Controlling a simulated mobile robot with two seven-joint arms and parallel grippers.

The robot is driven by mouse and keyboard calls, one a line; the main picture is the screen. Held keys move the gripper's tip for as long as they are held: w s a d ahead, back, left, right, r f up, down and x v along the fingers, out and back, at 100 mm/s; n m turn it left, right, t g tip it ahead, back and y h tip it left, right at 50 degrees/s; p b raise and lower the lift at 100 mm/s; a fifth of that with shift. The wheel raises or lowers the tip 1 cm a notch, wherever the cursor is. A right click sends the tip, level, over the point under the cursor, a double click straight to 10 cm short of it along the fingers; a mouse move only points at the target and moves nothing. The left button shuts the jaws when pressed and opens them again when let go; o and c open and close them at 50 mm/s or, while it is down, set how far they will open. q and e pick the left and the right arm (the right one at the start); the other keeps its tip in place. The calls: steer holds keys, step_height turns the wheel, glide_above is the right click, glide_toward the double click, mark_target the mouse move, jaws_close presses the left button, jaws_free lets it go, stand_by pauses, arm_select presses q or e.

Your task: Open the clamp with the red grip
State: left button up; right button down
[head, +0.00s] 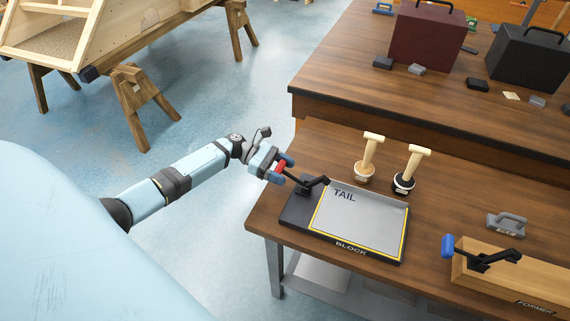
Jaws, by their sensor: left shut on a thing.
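The clamp with the red grip (280,165) is mounted at the back left of a black block with a grey plate marked TAIL (360,219). Its black lever (303,183) runs from the grip down to the right to a base at the plate's edge. My left gripper (279,166) is shut on the red grip, with its fingers on either side of it. The grip is raised above the block's left end. Part of the grip is hidden by the fingers. My right gripper is not in view.
Two stamps with pale wooden handles (369,155) stand behind the block. A second clamp with a blue grip (447,246) sits on a wooden former (510,277) at right. A grey-handled tool (507,223) lies behind it. Cases stand on the raised shelf.

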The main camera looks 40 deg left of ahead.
arm_select(q)
steer(key=shift+a+f, duration=0.1)
steer(key=shift+f, duration=0.05)
stand_by(0.4)
steer(key=o, duration=1.3)
steer(key=shift+a, duration=0.2)
steer(key=shift+f+b+v, duration=0.2)
steer(key=shift+b+v, duration=0.95)
steer(key=shift+v, duration=5.6)
steer(key=shift+s, duration=0.1)
